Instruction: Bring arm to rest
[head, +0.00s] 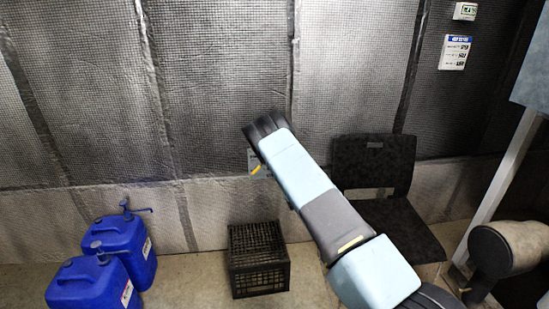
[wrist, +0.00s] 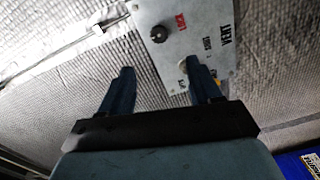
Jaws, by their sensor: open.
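My arm (head: 310,185) reaches from the bottom right up toward the padded wall, its dark end in front of that wall. The fingers cannot be made out in the head view. In the wrist view, my gripper (wrist: 161,80) is open, its two dark fingers wide apart with nothing between them. A light grey panel (wrist: 185,38) with a black knob and printed labels is beyond the fingertips. The right finger overlaps its lower part, and I cannot tell whether they touch. In the head view, my arm hides most of this panel (head: 252,160).
Blue jugs (head: 125,242) stand at the lower left. A black crate (head: 258,262) is on the floor below my arm. A black chair (head: 374,165) stands behind my arm to the right. A pale post (head: 497,190) and a round-ended cylinder (head: 492,250) are at the far right.

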